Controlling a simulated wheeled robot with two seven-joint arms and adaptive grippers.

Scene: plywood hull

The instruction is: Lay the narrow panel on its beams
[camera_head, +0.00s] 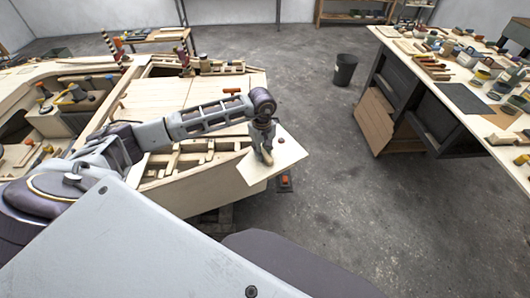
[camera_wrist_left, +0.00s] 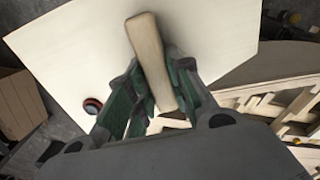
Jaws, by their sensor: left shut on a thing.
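The narrow panel (camera_head: 288,154) is a pale thin plywood sheet at the right end of the hull. It also shows in the left wrist view (camera_wrist_left: 80,50). A wooden handle (camera_wrist_left: 150,55) stands up from it. My left gripper (camera_head: 265,148) points down and is shut on this handle; its green-padded fingers (camera_wrist_left: 152,95) sit on both sides of it. The open bay with pale beams (camera_head: 190,160) lies just left of the panel, and the beams also show in the wrist view (camera_wrist_left: 285,112). I cannot tell whether the panel touches any beam. My right gripper is not in view.
The plywood hull (camera_head: 180,95) fills the left side, with tools on its deck. A small orange-topped thing (camera_head: 285,180) is beside the panel, low down. A cluttered workbench (camera_head: 470,90) stands at right. A black bin (camera_head: 345,69) stands behind. The grey floor between is clear.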

